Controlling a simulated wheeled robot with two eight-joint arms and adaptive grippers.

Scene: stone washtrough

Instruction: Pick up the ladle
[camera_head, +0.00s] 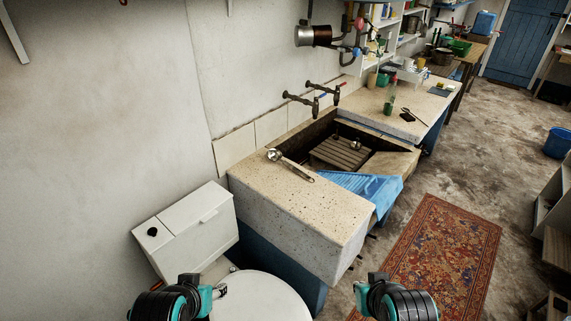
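A metal ladle (292,167) lies on the near stone ledge of the washtrough (300,217), its bowl toward the back left and its handle slanting down to the right. The handle's end lies close to the trough's inner edge. My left gripper (206,294) is at the bottom of the view, over the toilet and well apart from the ladle. My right gripper (377,281) is at the bottom right of centre, over the floor and also apart from the ladle. The finger gaps of both are too small and hidden to judge.
A blue cloth (366,187) drapes over the trough's front edge, close to the ladle. A wooden rack (340,154) sits in the basin below two taps (302,100). A white toilet (262,298) stands at the near left. A patterned rug (445,254) covers the floor at right.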

